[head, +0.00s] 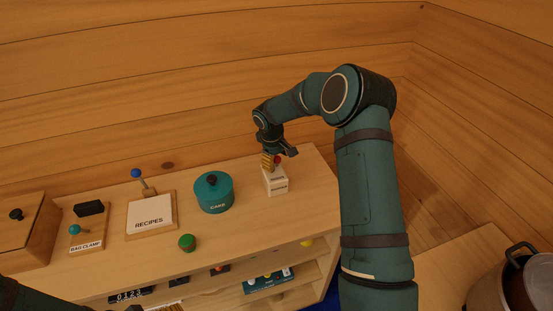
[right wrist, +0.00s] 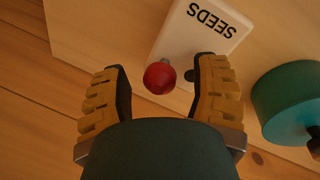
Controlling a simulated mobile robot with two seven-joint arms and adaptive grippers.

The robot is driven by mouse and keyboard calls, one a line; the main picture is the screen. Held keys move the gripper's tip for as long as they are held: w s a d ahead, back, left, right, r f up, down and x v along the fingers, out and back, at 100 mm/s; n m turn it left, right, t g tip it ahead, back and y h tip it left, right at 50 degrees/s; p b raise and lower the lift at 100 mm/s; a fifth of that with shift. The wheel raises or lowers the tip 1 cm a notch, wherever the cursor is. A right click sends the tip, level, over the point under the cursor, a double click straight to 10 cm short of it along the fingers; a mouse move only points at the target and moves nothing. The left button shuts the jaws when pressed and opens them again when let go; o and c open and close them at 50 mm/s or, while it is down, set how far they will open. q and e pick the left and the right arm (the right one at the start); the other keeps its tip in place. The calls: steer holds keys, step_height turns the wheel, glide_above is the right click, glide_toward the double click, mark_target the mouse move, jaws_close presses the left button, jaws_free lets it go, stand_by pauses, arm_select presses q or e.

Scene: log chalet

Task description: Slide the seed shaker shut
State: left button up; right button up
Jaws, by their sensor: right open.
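The seed shaker (head: 277,187) is a small pale box near the right end of the shelf top. In the right wrist view the shaker (right wrist: 203,32) shows its SEEDS label, a red ball knob on a short grey stem and a dark hole beside the stem. My right gripper (head: 274,160) is above the shaker, its yellow-padded fingers open. In the right wrist view the fingers of the gripper (right wrist: 166,72) stand on either side of the red knob, with gaps. My left forearm enters at the lower left; a dark piece at the bottom edge may be its gripper.
A pot (head: 510,285) is at lower right. Log walls rise behind.

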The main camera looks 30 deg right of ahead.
jaws_close()
steer(key=shift+w+a+b, duration=0.25)
steer(key=shift+a, duration=0.75)
steer(key=shift+w+a+b, duration=0.25)
steer(key=shift+a, duration=0.7)
steer(key=shift+d, duration=0.1)
steer(key=shift+c, duration=1.6)
jaws_free()
steer(key=o, duration=0.3)
steer(key=shift+a, duration=0.2)
steer(key=shift+d, duration=0.1)
steer(key=shift+d+r, duration=0.1)
steer(key=shift+r, duration=0.05)
